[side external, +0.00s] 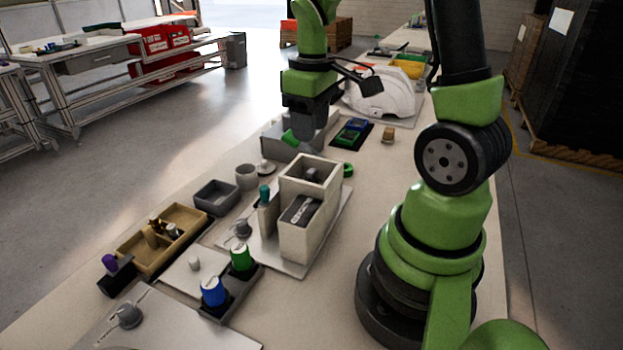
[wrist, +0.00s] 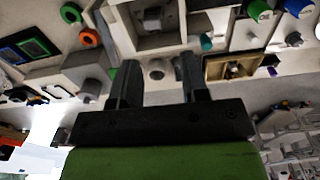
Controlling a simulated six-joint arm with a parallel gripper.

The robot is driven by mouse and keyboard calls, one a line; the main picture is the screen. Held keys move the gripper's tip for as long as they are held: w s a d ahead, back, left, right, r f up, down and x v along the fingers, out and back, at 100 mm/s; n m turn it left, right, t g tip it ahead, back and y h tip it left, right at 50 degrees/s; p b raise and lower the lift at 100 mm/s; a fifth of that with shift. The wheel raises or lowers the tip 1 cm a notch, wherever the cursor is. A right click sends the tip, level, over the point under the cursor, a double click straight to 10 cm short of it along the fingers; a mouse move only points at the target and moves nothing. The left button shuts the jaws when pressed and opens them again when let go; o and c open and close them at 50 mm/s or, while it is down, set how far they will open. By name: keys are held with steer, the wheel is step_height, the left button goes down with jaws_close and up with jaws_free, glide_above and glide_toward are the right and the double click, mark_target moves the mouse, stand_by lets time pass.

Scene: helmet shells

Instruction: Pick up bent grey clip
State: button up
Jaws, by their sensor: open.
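A pale two-part bin (side external: 300,240) stands on a light board in mid-table. A small grey piece (side external: 311,174) lies in its rear compartment, and darker grey pieces (side external: 301,209) lie in the front one. I cannot tell which is the bent grey clip. In the wrist view, a grey piece (wrist: 152,18) lies in a bin compartment beyond the fingertips. My gripper (side external: 309,132) is open and points down above the table, behind the bin. In the wrist view, its two fingers (wrist: 158,65) stand apart with nothing held between them.
A grey box (side external: 277,135) is close to my gripper. A white helmet shell (side external: 383,97) stands farther back. Left of the bin are a grey tray (side external: 215,196), a tan tray (side external: 134,252), and green (side external: 241,257) and blue (side external: 213,291) capped containers. The right side of the table has clear patches.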

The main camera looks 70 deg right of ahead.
glide_above(311, 171)
steer(key=f, duration=0.5)
steer(key=shift+s+a+f, duration=0.15)
steer(key=shift+s, duration=0.1)
steer(key=f, duration=0.5)
steer(key=shift+w+f, duration=0.2)
steer(key=shift+f, duration=0.1)
steer(key=c, duration=0.7)
steer(key=shift+o, duration=0.2)
steer(key=shift+r, duration=0.1)
step_height(311, 171, up, 10)
steer(key=shift+f, duration=0.1)
